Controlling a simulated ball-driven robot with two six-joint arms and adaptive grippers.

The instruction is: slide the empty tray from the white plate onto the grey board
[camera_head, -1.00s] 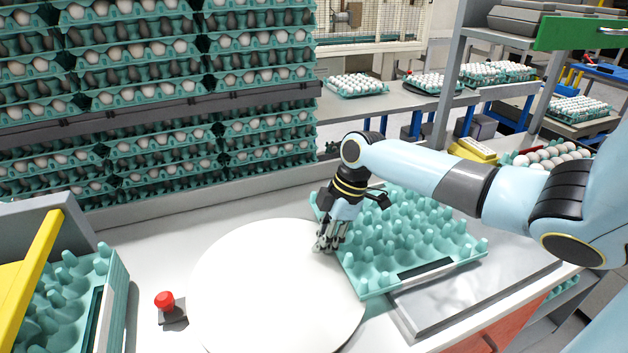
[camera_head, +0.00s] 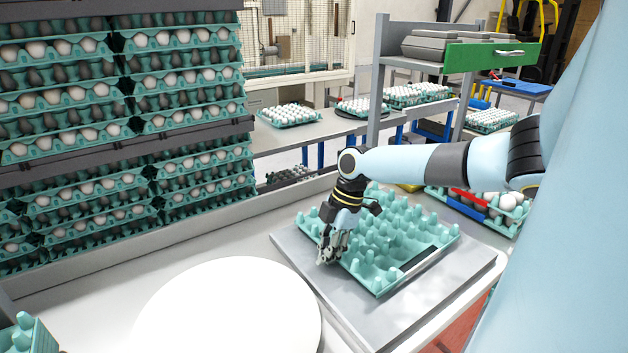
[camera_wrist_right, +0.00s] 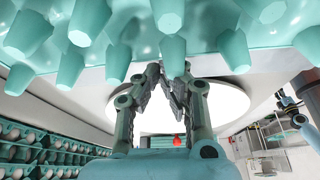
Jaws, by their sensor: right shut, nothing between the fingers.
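The empty teal tray (camera_head: 385,240) lies on the grey board (camera_head: 460,278), clear of the white plate. The round white plate (camera_head: 230,312) is bare, to the left of the board. My right gripper (camera_head: 328,256) is shut and empty at the tray's left side, pointing down, close against its edge. In the right wrist view my right gripper's fingers (camera_wrist_right: 160,82) are together, with the tray's cups (camera_wrist_right: 235,48) above them and the white plate (camera_wrist_right: 226,103) beyond. My left gripper does not show.
Stacks of teal trays with eggs (camera_head: 180,120) stand behind a low ledge at the left. A tray of eggs (camera_head: 508,207) stands beyond the board at the right. A teal tray corner (camera_head: 25,335) shows at the lower left.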

